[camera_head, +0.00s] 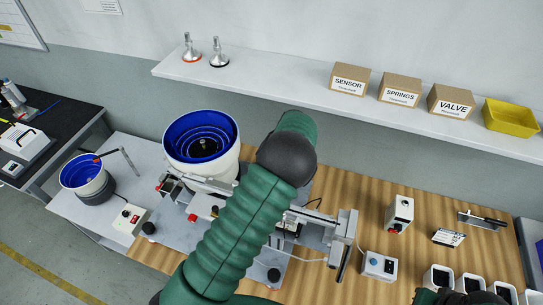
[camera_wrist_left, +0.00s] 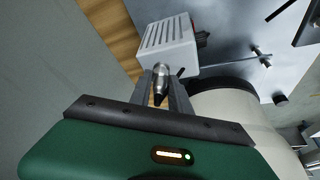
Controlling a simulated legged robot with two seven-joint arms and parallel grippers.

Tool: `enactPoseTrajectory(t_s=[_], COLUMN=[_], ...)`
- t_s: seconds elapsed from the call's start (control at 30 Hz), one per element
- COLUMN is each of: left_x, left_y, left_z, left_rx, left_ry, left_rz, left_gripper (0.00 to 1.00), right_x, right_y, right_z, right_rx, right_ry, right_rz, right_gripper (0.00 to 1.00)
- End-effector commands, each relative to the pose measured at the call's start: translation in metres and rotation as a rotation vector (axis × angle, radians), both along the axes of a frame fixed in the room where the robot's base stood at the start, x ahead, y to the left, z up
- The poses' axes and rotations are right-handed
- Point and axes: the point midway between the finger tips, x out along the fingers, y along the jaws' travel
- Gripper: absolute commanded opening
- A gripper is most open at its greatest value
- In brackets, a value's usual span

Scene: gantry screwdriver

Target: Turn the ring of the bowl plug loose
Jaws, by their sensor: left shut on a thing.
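In the left wrist view, my left gripper (camera_wrist_left: 160,90) is shut on the ring of the bowl plug (camera_wrist_left: 159,78), a small metal cylinder with a dark end. The plug sits against a light grey slotted box (camera_wrist_left: 168,42). The white body of the bowl (camera_wrist_left: 235,120) stands beside the fingers. In the head view, the large bowl feeder (camera_head: 201,136) is white outside and blue inside. My green left arm reaches up past its right side and hides the plug and the left gripper there. My right gripper does not show clearly.
A smaller blue bowl (camera_head: 84,174) stands at left beside a white switch box (camera_head: 130,218). A metal rail assembly (camera_head: 335,232) lies right of my arm. The wall shelf (camera_head: 280,86) holds cartons and a yellow bin (camera_head: 510,117). Several cups stand at the lower right.

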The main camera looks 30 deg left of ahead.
Motion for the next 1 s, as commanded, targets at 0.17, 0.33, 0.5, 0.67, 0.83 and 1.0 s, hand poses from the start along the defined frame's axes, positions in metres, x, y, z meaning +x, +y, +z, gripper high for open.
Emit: enactPoseTrajectory(t_s=[0.17, 0.33, 0.5, 0.67, 0.83, 1.0], left_x=[0.003, 0.003, 0.001, 0.0, -0.001, -0.004], left_y=[0.0, 0.0, 0.0, 0.0, -0.005, -0.022], left_z=[0.003, 0.002, 0.001, 0.001, 0.015, 0.054], left_rx=[0.002, 0.002, 0.001, 0.001, 0.001, 0.0], left_ry=[-0.01, -0.008, -0.005, -0.004, -0.004, -0.008], left_rz=[-0.004, -0.004, -0.003, -0.002, -0.004, -0.005], left_gripper=[0.0, 0.37, 0.46, 0.46, 0.46, 0.46], right_x=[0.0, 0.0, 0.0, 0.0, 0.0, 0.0], right_y=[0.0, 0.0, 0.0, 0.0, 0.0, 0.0], right_z=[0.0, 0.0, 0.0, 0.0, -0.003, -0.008], right_rx=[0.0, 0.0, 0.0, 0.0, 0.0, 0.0], right_ry=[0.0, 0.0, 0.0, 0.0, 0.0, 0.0], right_rz=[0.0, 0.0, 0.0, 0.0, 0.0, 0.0], right_gripper=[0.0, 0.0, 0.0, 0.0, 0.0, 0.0])
